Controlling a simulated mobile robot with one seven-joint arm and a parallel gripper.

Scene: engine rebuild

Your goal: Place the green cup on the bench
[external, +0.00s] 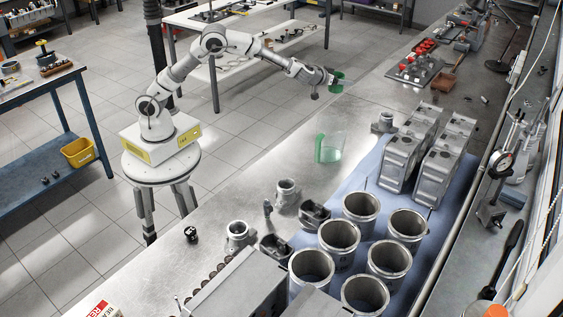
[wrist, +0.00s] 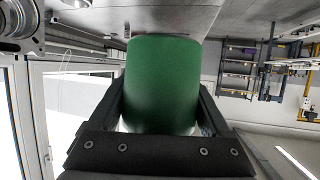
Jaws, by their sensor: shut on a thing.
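The green cup (wrist: 163,82) fills the middle of the wrist view, between the two dark fingers of my gripper (wrist: 160,100). The fingers are shut on its sides. In the external view the green cup (external: 337,75) is small at the end of my outstretched arm, partly hidden by my gripper (external: 341,83). The bench (external: 270,150) is the long grey metal surface running from lower left to upper right. The cup appears near its left edge in the picture; its height above the bench is unclear. In the wrist view a grey surface lies beyond the cup.
A clear container with a green side (external: 330,146) stands on the bench, with bare metal around it. Cylinder liners (external: 340,240) and engine blocks (external: 415,145) stand on a blue mat (external: 352,190). Red parts on a dark tray (external: 424,66) lie farther back.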

